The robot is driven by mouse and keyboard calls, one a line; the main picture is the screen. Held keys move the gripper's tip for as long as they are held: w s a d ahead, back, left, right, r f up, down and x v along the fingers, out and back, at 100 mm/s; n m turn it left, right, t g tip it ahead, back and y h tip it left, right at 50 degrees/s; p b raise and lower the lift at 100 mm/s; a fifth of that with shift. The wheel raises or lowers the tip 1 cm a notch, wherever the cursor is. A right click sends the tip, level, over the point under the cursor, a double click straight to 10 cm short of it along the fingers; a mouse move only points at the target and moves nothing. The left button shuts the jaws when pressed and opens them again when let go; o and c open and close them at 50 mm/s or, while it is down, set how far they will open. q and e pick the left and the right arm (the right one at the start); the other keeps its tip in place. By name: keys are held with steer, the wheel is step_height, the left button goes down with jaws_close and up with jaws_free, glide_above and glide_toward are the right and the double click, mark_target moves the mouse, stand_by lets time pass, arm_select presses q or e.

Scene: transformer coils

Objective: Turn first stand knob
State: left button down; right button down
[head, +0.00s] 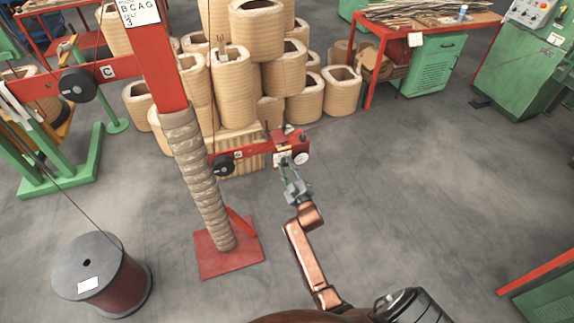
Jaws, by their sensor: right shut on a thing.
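The stand is a red column (162,62) wrapped in tan material lower down, on a red base plate. A short red arm (252,151) reaches right from the column to a red block (290,137) with a round white-faced dial (302,158). A black round wheel (223,165) sits on the arm near the column. My right gripper (287,170) reaches up from below to the block's front, just left of the dial. It is shut on the stand knob there, which the fingers mostly hide. My left gripper is not in view.
Tan coils (230,75) are stacked behind the stand. A wire spool (101,274) stands on the floor at lower left. Another black wheel (79,84) is on an upper red arm. A red workbench (425,18) and green machine (520,65) stand beyond.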

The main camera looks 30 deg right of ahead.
steer(key=shift+m+p, duration=0.35)
steer(key=shift+m, duration=0.35)
steer(key=shift+f+m, duration=0.15)
steer(key=shift+m, duration=0.15)
steer(key=c, duration=1.9)
jaws_free()
steer(key=v, duration=1.2)
